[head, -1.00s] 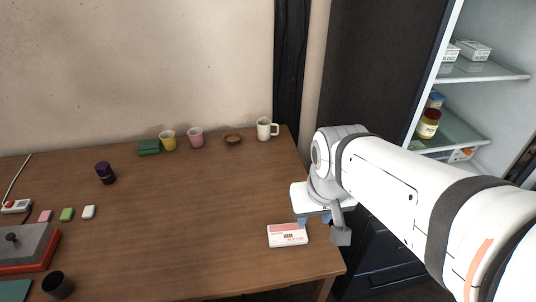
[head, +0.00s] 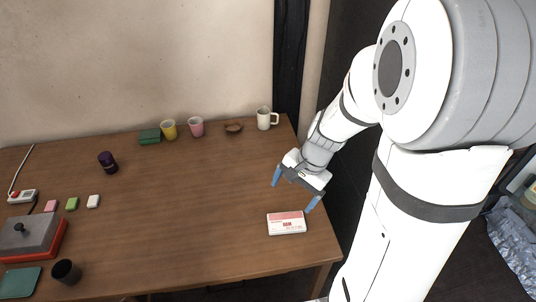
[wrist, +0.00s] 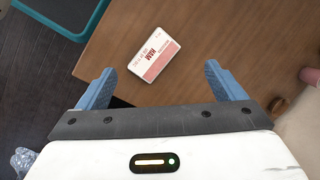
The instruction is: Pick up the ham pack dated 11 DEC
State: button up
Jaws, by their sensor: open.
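The ham pack (head: 286,223), a flat white and pink box with red "HAM" lettering, lies on the brown table (head: 190,215) near its front right corner. Its date is too small to read. It also shows in the wrist view (wrist: 155,54), lying tilted ahead of my fingers. My gripper (head: 294,190) is open and empty, with two blue fingers spread wide. It is above the table's right side, just behind the pack in the head view and apart from it.
A white mug (head: 264,119), a brown bowl (head: 233,128), a pink cup (head: 196,128) and a yellow cup (head: 169,130) stand along the back. A grey and red device (head: 30,240) and a black cup (head: 66,271) are at left. The middle table is clear.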

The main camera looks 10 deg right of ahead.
aim_at(287, 220)
jog(key=w+d+f+m, duration=0.1)
jog(key=f+m, duration=0.2)
jog(key=w+d+f+m+p, duration=0.1)
jog(key=f+m, duration=0.2)
jog(key=f, duration=0.1)
jog(key=w+d+f+m+y+p, duration=0.1)
jog(key=w+f+m, duration=0.1)
jog(key=f+m, duration=0.1)
jog(key=shift+d+f, duration=0.2)
jog(key=shift+f, duration=0.55)
jog(key=shift+w+f, duration=0.1)
jog(key=shift+f, duration=0.3)
jog(key=x, duration=0.5)
jog(key=b+x, duration=0.1)
jog(key=x, duration=0.1)
jog(key=shift+s+a+f, duration=0.15)
jog(key=shift+s+f, duration=0.1)
jog(key=c, duration=1.1)
jog(key=shift+r, duration=0.1)
